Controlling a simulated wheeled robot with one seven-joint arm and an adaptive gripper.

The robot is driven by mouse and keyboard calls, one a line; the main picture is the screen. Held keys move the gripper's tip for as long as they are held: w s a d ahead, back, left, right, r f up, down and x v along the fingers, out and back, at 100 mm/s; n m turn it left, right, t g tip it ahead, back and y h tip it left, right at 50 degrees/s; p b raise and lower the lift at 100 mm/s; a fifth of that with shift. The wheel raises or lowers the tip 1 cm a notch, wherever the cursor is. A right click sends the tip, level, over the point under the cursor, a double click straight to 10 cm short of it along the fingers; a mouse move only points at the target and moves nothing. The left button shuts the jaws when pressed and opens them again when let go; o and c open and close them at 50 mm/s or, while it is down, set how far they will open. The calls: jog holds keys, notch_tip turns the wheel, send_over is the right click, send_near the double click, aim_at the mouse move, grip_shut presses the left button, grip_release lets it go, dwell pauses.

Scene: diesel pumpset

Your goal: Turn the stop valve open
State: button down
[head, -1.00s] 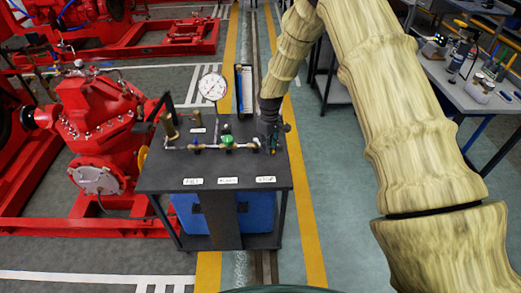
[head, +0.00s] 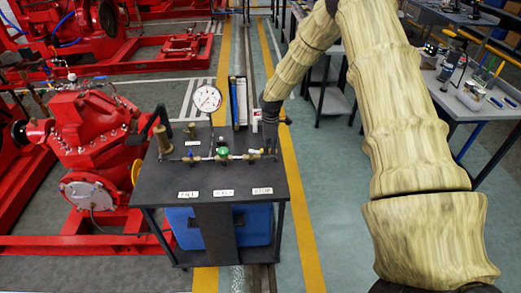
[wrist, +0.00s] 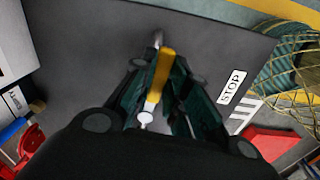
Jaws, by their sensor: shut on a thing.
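The stop valve's yellow lever (wrist: 165,72) lies between the two dark fingers of my gripper (wrist: 167,78) in the wrist view. The gripper is shut on it. A white STOP label (wrist: 231,87) lies on the dark bench top to the right of the fingers. In the head view my gripper (head: 270,138) points down at the right end of the brass pipe line, above the rightmost label (head: 262,191). The gripper hides most of the valve there, so the lever's angle to the pipe is hard to tell.
The dark bench (head: 235,205) carries a round gauge (head: 207,98), a green-handled fitting (head: 222,153) and a brass cylinder (head: 163,140). A red pump (head: 90,140) stands close on the left. Open floor (head: 335,200) lies to the right, before a side table (head: 480,110).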

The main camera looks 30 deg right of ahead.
jog(key=shift+w+d, duration=0.1)
jog(key=shift+w, duration=0.05)
dwell(0.4)
jog(key=c, duration=1.4)
grip_release()
jog(key=shift+r, duration=0.15)
notch_tip(320, 180, up, 12)
jog(key=shift+f, duration=0.15)
